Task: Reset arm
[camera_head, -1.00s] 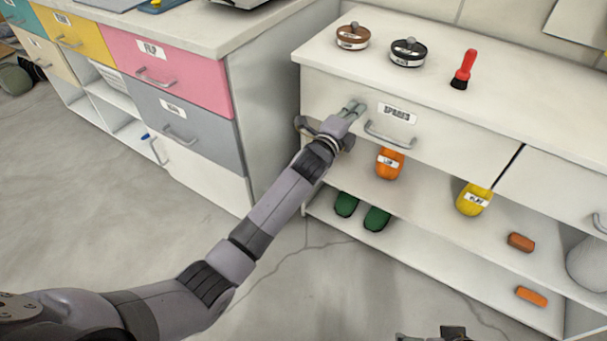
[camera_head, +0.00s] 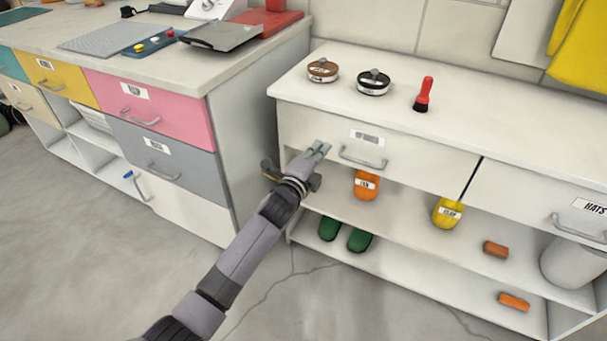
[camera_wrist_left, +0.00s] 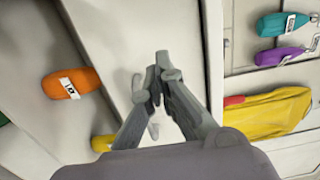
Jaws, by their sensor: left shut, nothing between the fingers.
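My left gripper (camera_head: 318,151) is shut and empty in the head view. It is in front of the labelled white drawer (camera_head: 318,128), just left of the drawer's metal handle (camera_head: 363,158). The drawer is closed. In the left wrist view my left gripper (camera_wrist_left: 158,75) shows its fingers together, with the pale drawer front behind them. My right gripper is not in either view.
The white shelf unit's top (camera_head: 470,124) holds two round lidded tins and a red brush (camera_head: 424,94). Below are an orange item (camera_head: 367,186), a yellow item (camera_head: 447,213) and green shoes (camera_head: 343,234). A cabinet with coloured drawers (camera_head: 150,108) stands left. The floor in front is clear.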

